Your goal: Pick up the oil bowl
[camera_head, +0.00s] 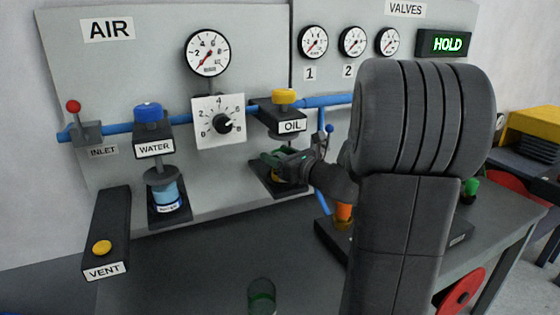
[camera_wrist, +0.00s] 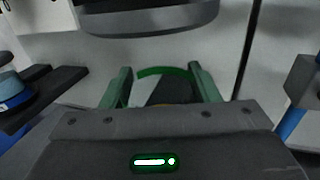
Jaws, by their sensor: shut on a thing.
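The oil bowl (camera_wrist: 163,72) shows in the wrist view as a green curved rim between the fingers, with a little yellow below it. My gripper (camera_wrist: 160,82) has one green finger on each side of the bowl and is shut on it. In the head view my gripper (camera_head: 284,160) is below the valve block labelled OIL (camera_head: 289,121), over a black bracket (camera_head: 262,178). The gripper hides most of the bowl there. Whether the bowl touches the bracket cannot be told.
The WATER unit (camera_head: 154,148) with its blue bowl (camera_head: 167,196) stands to the left. The VENT block (camera_head: 104,270) is further left. A clear green-tinted cup (camera_head: 262,297) stands on the grey bench in front. Blue pipe (camera_head: 322,101) runs along the panel.

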